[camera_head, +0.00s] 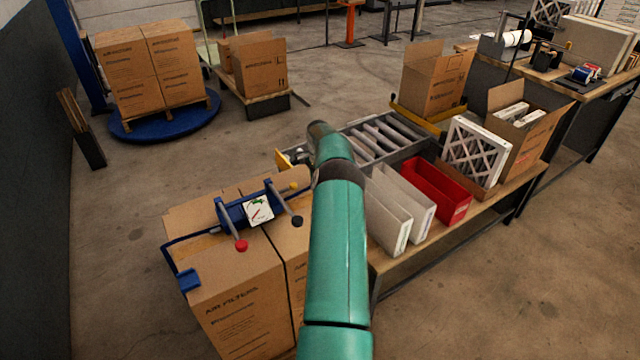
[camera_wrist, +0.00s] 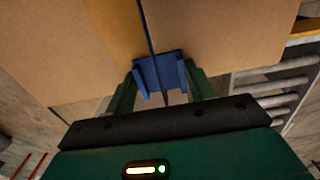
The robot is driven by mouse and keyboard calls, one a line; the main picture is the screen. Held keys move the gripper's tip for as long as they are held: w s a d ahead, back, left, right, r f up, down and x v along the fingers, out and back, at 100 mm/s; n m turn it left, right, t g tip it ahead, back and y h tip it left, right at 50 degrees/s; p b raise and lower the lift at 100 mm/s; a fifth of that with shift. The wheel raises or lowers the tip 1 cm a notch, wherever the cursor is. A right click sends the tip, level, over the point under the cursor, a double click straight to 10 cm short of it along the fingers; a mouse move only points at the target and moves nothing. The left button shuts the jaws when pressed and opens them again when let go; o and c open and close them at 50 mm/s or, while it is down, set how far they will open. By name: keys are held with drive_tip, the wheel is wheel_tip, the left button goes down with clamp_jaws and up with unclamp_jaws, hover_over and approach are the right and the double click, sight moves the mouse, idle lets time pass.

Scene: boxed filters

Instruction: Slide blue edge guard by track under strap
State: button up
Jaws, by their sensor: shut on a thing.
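My gripper (camera_wrist: 162,88) is shut on a blue edge guard (camera_wrist: 158,72), a channel-shaped piece between its green fingers in the wrist view. The guard is close to the edge of the cartons (camera_wrist: 210,35). A thin dark line, strap or carton seam, I cannot tell which, runs down to the guard and shows again below it. In the head view my arm hides the gripper and this guard. A blue strap (camera_head: 192,236) runs over the carton tops from a blue tensioner (camera_head: 232,212) with a dial. Another blue guard (camera_head: 188,281) sits on the left carton edge under it.
Open boxes stand behind. The floor (camera_head: 120,200) left of the cartons is clear.

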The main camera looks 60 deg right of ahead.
drive_tip(key=o, duration=1.1)
drive_tip(key=shift+c, duration=0.2)
drive_tip(key=shift+r, duration=0.1)
wheel_tip(320, 180, up, 14)
